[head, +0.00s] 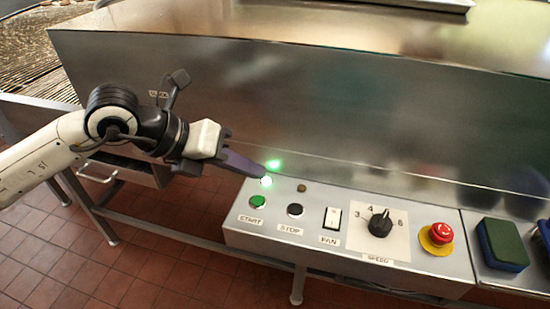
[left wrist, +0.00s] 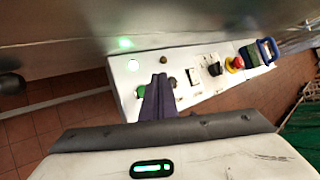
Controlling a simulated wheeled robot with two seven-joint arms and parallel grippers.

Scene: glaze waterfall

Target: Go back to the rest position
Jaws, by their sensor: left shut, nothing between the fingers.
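My left gripper (head: 258,170) is shut and empty. Its fingertips hang over the back left corner of the control panel (head: 236,237), close to a lit green lamp (head: 266,181); I cannot tell whether they touch anything. In the left wrist view the closed fingers (left wrist: 158,92) lie over the panel and partly cover the buttons. The panel bears a green START button (head: 257,202), a black STOP button (head: 295,210), a white FAN switch (head: 333,217), a black speed knob (head: 380,223) and a red emergency stop (head: 441,233). My right gripper is not in view.
A large steel housing (head: 300,100) rises behind the panel. A wire-mesh conveyor (head: 35,60) is at the upper left. A green and blue pad (head: 502,245) lies right of the panel. Tiled floor (head: 150,260) shows below, with steel legs and rails.

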